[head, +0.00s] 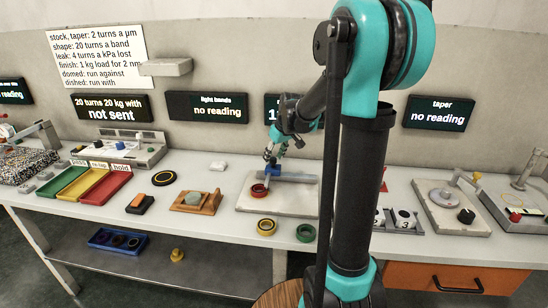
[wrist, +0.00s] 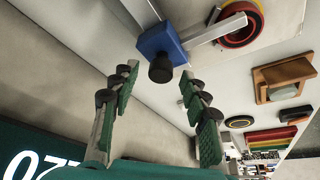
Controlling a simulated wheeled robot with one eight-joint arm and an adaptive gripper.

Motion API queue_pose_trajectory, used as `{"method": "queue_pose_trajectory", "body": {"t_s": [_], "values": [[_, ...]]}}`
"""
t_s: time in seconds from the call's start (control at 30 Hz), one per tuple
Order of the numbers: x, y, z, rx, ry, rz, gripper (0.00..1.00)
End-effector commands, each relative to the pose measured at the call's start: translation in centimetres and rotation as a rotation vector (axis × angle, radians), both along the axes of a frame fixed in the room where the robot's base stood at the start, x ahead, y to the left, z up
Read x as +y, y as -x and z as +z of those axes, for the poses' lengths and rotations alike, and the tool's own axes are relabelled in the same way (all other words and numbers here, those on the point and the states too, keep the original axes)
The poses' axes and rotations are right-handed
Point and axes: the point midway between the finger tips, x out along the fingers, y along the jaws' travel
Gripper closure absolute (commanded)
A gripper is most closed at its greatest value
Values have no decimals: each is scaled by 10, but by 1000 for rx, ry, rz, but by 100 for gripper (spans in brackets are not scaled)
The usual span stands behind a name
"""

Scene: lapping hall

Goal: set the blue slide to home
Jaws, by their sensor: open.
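The blue slide (wrist: 157,40) is a blue block on a pale bar, with a black knob (wrist: 161,69) on its near face in the wrist view. In the head view the blue slide (head: 276,169) stands on a pale plate (head: 292,200), partly hidden by my gripper. My gripper (head: 270,156) is just above and behind it. In the wrist view my gripper's green-padded fingers (wrist: 159,80) are spread apart, with the knob showing between and beyond their tips. I cannot tell whether they touch it. No home mark is readable.
A red ring (head: 259,190) sits on the plate beside the slide. A yellow ring (head: 266,227) and a green ring (head: 306,233) lie in front. A wooden stand (head: 196,202) is to the left. Dark display screens (head: 207,107) line the wall behind.

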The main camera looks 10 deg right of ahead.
Motion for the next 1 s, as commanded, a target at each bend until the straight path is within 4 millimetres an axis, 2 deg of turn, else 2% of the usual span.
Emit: {"method": "queue_pose_trajectory", "body": {"t_s": [0.33,0.7,1.0], "values": [[1,-1,-4,0,0,0,54],[1,-1,-4,0,0,0,99],[0,-1,-4,0,0,-1,100]]}}
